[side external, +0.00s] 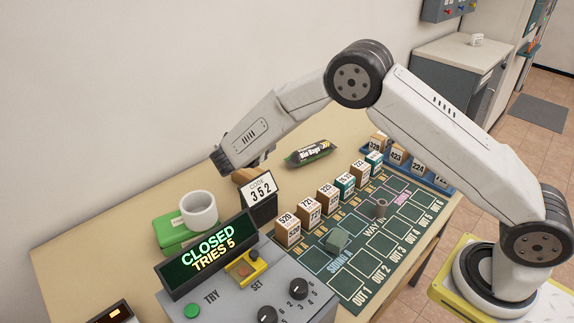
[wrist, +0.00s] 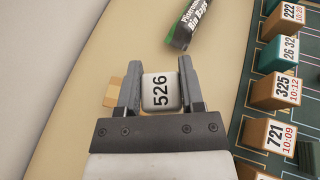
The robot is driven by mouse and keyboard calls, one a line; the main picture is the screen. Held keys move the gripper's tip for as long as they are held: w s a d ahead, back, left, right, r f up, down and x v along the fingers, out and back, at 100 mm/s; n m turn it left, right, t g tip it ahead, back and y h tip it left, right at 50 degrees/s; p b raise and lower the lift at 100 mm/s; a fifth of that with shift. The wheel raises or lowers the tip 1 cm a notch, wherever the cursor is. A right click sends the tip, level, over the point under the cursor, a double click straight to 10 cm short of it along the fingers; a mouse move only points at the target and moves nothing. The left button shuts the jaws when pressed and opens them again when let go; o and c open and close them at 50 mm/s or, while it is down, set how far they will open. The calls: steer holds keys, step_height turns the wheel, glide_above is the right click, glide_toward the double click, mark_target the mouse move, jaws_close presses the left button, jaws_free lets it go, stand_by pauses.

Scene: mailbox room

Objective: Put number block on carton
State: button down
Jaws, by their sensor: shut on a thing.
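My gripper (wrist: 160,90) is shut on a white number block (wrist: 161,91) marked 526, with one finger on each side of it. In the side external view my gripper (side external: 247,162) is over the table behind the sign, and I cannot make out the block there. A small tan box (wrist: 113,94), perhaps the carton, lies just left of the left finger in the wrist view, partly hidden by it. A brown piece (side external: 243,175) shows below my gripper in the side external view. I cannot tell how high the block is.
A white mug (side external: 199,209) sits on a green box (side external: 171,232). A bag pack (side external: 307,153) lies behind. Several numbered blocks stand on the green board (side external: 352,262). A CLOSED display (side external: 207,252) is at the front.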

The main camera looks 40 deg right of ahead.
steer(key=shift+w+f, duration=1.1)
steer(key=shift+f, duration=0.2)
steer(key=shift+f, duration=0.1)
steer(key=shift+w+f, duration=0.2)
steer(key=shift+f, duration=1.55)
steer(key=shift+f, duration=0.1)
steer(key=shift+c, duration=1.1)
jaws_free()
